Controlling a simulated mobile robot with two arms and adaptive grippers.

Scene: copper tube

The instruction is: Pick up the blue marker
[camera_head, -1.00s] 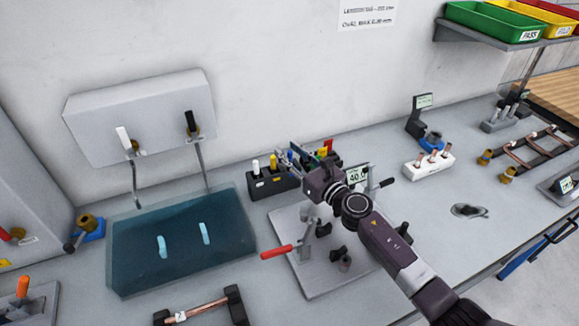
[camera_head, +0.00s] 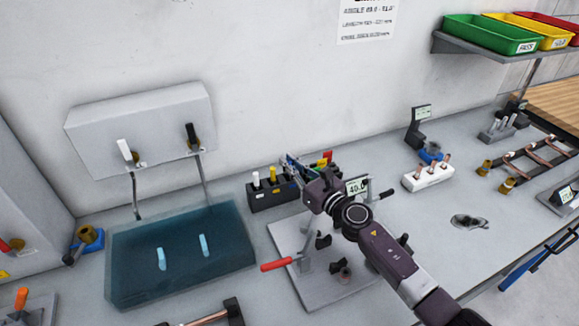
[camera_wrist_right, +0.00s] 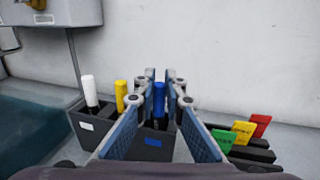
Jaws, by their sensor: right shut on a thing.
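The blue marker (camera_wrist_right: 159,98) stands upright in the wrist view, its lower end at the blue-labelled compartment of the black holder (camera_wrist_right: 83,127). My right gripper (camera_wrist_right: 160,80) is shut on it, with a finger on each side. In the head view my right gripper (camera_head: 287,162) reaches over the right part of the holder (camera_head: 262,197) and hides the blue marker there. A white marker (camera_wrist_right: 89,92) and a yellow marker (camera_wrist_right: 121,94) stand in the holder to the left of the blue one. My left gripper is not in view.
Green, yellow and red tags (camera_wrist_right: 241,131) stand in a black rack just right of the marker holder. A fixture plate with a red-handled clamp (camera_head: 277,265) lies below my right arm. A blue water tank (camera_head: 180,250) is on the left. The wall is close behind.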

